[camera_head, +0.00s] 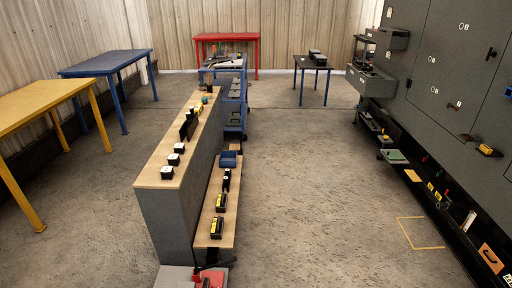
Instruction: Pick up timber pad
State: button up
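I cannot tell for sure which thing is the timber pad. Several small wood-coloured pieces show in the head view. One flat orange-brown piece (491,258) with a dark mark lies at the lower right, along the foot of the grey cabinet wall. A smaller tan piece (412,175) lies farther back on the same low ledge. Another small tan piece (486,150) sits against the cabinet front. A small brown block (235,146) stands behind the blue box on the lower bench shelf. My gripper is not in view.
A long grey bench (160,215) with a wooden top holds several small items; a lower wooden shelf (226,236) runs along its right side. A blue cart (233,120) stands behind it. Yellow (35,103), blue (105,63) and red tables stand around. The floor (310,200) between bench and cabinets is clear.

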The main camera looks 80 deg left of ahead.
aim_at(232, 146)
jog(key=i, duration=1.05)
jog(key=u, duration=2.6)
jog(key=i, duration=4.9)
jog(key=u, duration=0.2)
